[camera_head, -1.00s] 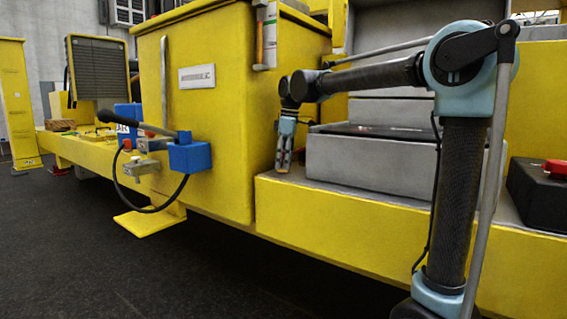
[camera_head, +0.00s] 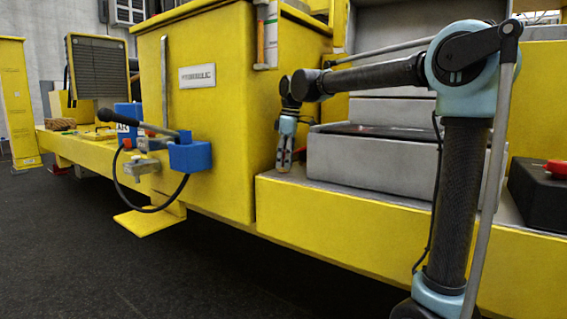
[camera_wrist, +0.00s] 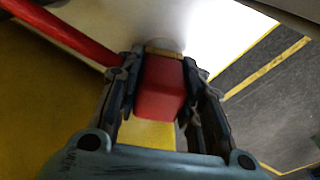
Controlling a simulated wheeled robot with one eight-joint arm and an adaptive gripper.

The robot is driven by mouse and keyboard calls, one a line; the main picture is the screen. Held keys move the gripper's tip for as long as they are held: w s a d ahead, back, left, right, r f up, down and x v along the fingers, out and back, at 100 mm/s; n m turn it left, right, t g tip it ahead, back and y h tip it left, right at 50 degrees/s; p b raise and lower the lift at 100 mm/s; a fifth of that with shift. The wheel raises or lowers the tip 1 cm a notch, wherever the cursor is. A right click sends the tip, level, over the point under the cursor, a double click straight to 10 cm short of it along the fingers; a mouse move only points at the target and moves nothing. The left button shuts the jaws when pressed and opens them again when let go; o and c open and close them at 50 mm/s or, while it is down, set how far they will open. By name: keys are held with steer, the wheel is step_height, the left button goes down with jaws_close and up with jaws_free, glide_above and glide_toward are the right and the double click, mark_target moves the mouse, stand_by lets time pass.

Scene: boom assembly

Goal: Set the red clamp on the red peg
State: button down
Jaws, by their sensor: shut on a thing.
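My gripper (camera_wrist: 163,64) is shut on a red block-shaped piece, the red clamp (camera_wrist: 160,92), which sits between the two fingers in the wrist view. In the camera_head view my gripper (camera_head: 285,158) points down beside the yellow cabinet, just above the grey-topped yellow ledge. The clamp cannot be made out there. A red rod (camera_wrist: 68,36) slants in from the upper left in the wrist view, close to the left finger. I cannot tell whether it is the red peg. What lies beyond the clamp is mostly hidden.
The yellow cabinet (camera_head: 205,130) stands left of my gripper, and a grey step block (camera_head: 370,165) stands right of it. A blue valve block (camera_head: 190,156) with a black-gripped lever is further left. A black box (camera_head: 540,195) with a red button sits at right.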

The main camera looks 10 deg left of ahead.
steer(key=shift+s+d+f, duration=0.2)
steer(key=shift+d+f, duration=0.2)
steer(key=shift+f, duration=0.1)
stand_by(0.8)
steer(key=shift+w+r, duration=0.2)
steer(key=shift+r, duration=0.3)
